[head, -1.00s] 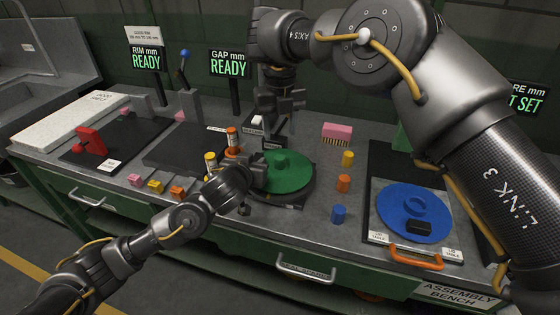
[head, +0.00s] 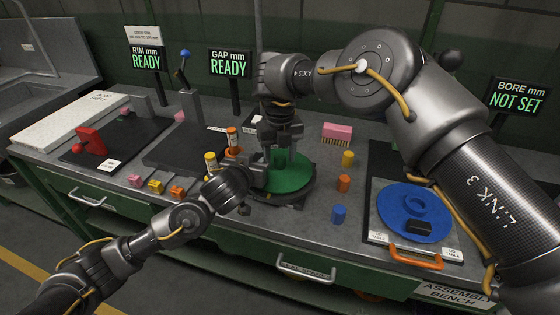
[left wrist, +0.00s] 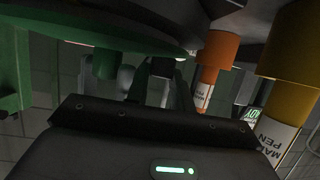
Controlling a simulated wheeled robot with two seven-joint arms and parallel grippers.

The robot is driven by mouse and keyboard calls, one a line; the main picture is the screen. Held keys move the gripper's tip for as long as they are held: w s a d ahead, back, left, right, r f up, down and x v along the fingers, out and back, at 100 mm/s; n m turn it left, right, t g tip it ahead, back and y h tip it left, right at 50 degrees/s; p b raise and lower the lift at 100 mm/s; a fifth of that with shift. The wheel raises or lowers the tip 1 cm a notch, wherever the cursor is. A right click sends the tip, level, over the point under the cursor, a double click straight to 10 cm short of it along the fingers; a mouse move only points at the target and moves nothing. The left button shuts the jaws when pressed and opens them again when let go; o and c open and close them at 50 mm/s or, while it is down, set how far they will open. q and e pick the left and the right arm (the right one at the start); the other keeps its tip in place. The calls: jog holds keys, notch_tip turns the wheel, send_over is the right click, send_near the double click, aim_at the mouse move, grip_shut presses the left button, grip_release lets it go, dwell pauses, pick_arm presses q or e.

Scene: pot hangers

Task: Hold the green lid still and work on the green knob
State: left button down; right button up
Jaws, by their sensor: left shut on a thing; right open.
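The green lid (head: 300,178) lies flat on a dark round stand near the middle of the bench. My left gripper (head: 258,178) is shut on its left edge. The green knob (head: 283,158) stands on the lid. My right gripper (head: 283,150) points down with its fingers apart on either side of the knob, partly hiding it; contact cannot be told. In the left wrist view, upside down, the lid (left wrist: 75,32) spans the top left, with a green cylinder, apparently the knob (left wrist: 104,60), beside it.
Orange (head: 232,141) and yellow (head: 210,163) marker pens stand close to my left gripper. Small yellow, orange and blue (head: 339,214) cylinders stand right of the lid. A blue disc (head: 395,222) lies on the right mat. A pink brush (head: 337,133) lies behind.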

jog(key=m, duration=0.5)
jog(key=shift+m, duration=0.3)
jog(key=m, duration=0.6)
jog(key=shift+c, duration=0.4)
